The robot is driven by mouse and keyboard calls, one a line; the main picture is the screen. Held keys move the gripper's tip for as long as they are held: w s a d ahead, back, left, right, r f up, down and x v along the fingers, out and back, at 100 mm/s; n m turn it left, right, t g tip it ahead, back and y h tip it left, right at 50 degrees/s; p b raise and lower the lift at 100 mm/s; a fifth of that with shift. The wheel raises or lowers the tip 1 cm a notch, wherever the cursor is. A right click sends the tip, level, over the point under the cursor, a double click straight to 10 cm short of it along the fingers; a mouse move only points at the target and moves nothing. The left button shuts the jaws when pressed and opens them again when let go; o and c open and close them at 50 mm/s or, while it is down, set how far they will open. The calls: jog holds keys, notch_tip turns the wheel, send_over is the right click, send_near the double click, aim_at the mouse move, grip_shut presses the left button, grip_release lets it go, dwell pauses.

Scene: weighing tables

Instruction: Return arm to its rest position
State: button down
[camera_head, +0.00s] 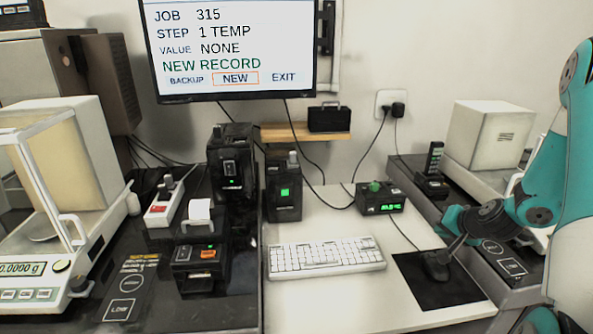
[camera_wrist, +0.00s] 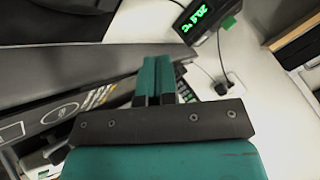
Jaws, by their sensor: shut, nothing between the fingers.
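My arm, teal, white and dark grey, comes in from the right in the head view. My gripper (camera_head: 454,217) is at its left end, above the bench on the right and just up and right of the mouse in the picture. In the wrist view my gripper (camera_wrist: 157,72) shows two teal fingers pressed together, with nothing between them. The fingers partly hide a keypad handset (camera_wrist: 186,91) behind them.
A black computer mouse (camera_head: 436,265) lies on a black mat (camera_head: 455,292). A white keyboard (camera_head: 326,257) and a green-lit display (camera_head: 384,207) stand left of it. A handset (camera_head: 433,162) and a pale box (camera_head: 490,135) are behind the arm. Left is a balance (camera_head: 75,285).

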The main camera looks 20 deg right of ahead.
jog(key=a+r+n+g+y, duration=0.1)
jog(key=a+r+n+y, duration=0.15)
jog(key=a+r, duration=0.45)
jog(key=a+r+n+g+y+p, duration=0.1)
jog(key=a+r+n, duration=0.25)
jog(key=a, duration=0.75)
jog(key=a+r+n+g+y, duration=0.25)
jog(key=a+r, duration=0.25)
jog(key=a, duration=0.4)
jog(key=s+a+r+n+g, duration=0.2)
jog(key=s+a+r+n, duration=0.2)
jog(key=s+a, duration=0.3)
jog(key=s+a+r+n+g+p, duration=0.1)
jog(key=s+a+r+n, duration=0.3)
jog(key=s+a, duration=0.4)
jog(key=s+n+g, duration=0.1)
jog(key=s, duration=0.4)
jog(key=shift+r+g+h, duration=0.3)
jog(key=shift+g, duration=0.05)
